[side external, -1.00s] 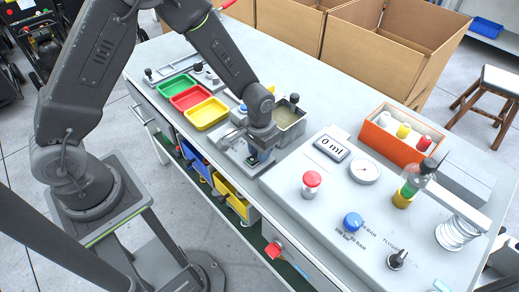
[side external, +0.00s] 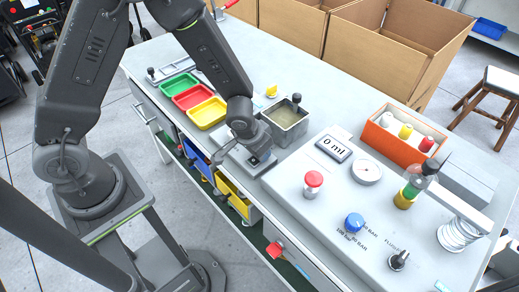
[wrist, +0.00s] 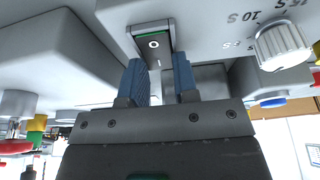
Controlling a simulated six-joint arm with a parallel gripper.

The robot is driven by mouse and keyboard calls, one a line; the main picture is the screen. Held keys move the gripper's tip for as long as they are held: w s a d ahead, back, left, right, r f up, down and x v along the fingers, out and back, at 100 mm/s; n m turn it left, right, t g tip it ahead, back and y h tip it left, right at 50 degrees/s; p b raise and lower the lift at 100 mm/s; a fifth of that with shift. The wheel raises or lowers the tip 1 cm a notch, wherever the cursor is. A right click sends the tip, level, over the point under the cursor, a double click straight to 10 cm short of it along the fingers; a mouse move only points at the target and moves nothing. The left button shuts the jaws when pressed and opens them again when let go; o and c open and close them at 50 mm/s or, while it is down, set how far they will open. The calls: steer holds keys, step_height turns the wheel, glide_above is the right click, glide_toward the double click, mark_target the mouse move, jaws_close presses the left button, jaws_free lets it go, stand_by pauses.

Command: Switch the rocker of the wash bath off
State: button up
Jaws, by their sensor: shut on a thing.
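The wash bath (side external: 289,117) is an open metal basin with grey liquid, right of my gripper. Its control box (side external: 232,158) lies in front of it. In the wrist view, the rocker (wrist: 154,45) is dark, with a white O and I marking and a green edge, set in the underside-looking face of the box. My gripper (wrist: 161,76) has its two blue fingers on either side of the rocker's lower end, shut on it. Whether the rocker is tipped to O or I is hard to tell. In the side view, my wrist mostly hides the fingertips and rocker.
A grey dial (wrist: 283,45) with time marks sits beside the rocker. A large panel with a red button (side external: 313,180) and blue knob (side external: 354,222) stands close on the right. Red, green and yellow trays (side external: 206,113) lie on the left.

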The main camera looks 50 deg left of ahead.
steer(key=o, duration=0.9)
steer(key=v, duration=1.3)
steer(key=shift+s+r, duration=0.15)
steer(key=shift+r, duration=0.2)
steer(key=shift+r, duration=0.1)
steer(key=shift+t, duration=0.9)
steer(key=s+a+r, duration=0.2)
steer(key=s+r, duration=0.2)
steer(key=r, duration=0.1)
steer(key=s+a+r, duration=0.1)
steer(key=s+r, duration=0.3)
steer(key=s+a+r, duration=0.2)
steer(key=s+r, duration=0.3)
steer(key=shift+a+r, duration=0.3)
steer(key=shift+r, duration=0.05)
